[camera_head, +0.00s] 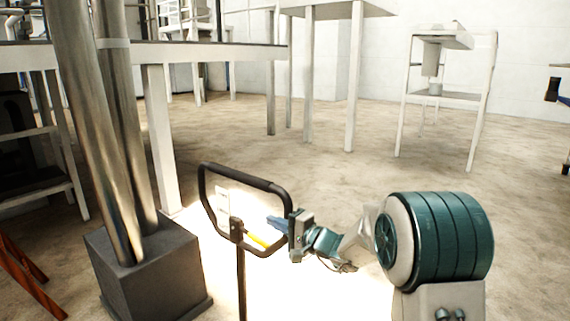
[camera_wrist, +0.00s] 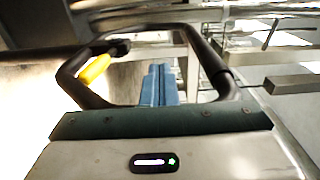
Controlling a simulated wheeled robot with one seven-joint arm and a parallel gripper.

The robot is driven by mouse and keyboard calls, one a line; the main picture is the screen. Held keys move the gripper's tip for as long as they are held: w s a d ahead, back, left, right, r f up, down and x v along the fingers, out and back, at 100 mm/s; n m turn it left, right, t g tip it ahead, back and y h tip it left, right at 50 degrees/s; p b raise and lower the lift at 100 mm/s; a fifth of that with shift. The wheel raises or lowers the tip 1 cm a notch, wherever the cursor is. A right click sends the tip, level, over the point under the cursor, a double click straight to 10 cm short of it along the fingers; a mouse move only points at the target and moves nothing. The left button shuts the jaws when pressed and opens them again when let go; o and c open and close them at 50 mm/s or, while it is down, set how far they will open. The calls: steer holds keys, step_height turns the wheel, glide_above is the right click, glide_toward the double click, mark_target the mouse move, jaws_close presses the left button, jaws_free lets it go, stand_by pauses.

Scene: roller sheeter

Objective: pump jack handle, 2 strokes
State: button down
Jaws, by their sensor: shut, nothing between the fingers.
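The jack handle (camera_head: 243,181) is a dark loop on an upright post, with a yellow lever (camera_head: 262,238) at its lower side. In the wrist view the loop (camera_wrist: 205,52) arches around the far side of my gripper, and the yellow lever (camera_wrist: 95,69) is at the left. My gripper (camera_head: 277,224) has blue fingers, which are together and empty. In the head view they overlap the loop's lower right part, close to the yellow lever. The wrist view shows the fingers (camera_wrist: 158,84) inside the loop's outline. I cannot tell whether they touch the handle.
Metal columns (camera_head: 115,150) on a dark block (camera_head: 150,270) stand left of the handle. A long table (camera_head: 190,50) runs behind it. A small white stand (camera_head: 445,95) is at the back right. The floor between is clear.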

steer(key=shift+d, duration=0.1)
steer(key=w+d, duration=0.1)
steer(key=w, duration=0.1)
steer(key=w+d+b, duration=0.1)
steer(key=w+d, duration=0.1)
steer(key=shift+w+d+f, duration=0.15)
steer(key=shift+w+d, duration=0.15)
steer(key=shift+w, duration=0.1)
steer(key=shift+w+d+f+b, duration=0.2)
steer(key=shift+w+d+b, duration=0.15)
steer(key=shift+w+d, duration=0.65)
steer(key=shift+w+d+f+b, duration=0.15)
steer(key=shift+w+d+b, duration=0.15)
steer(key=shift+w+d, duration=0.7)
steer(key=shift+w+a, duration=0.2)
steer(key=shift+a, duration=0.05)
steer(key=w+d, duration=0.1)
steer(key=w, duration=0.1)
steer(key=w+d+f, duration=0.1)
steer(key=w+d, duration=0.1)
steer(key=shift+w+d+f, duration=0.1)
steer(key=shift+w+d, duration=0.1)
steer(key=shift+d, duration=0.05)
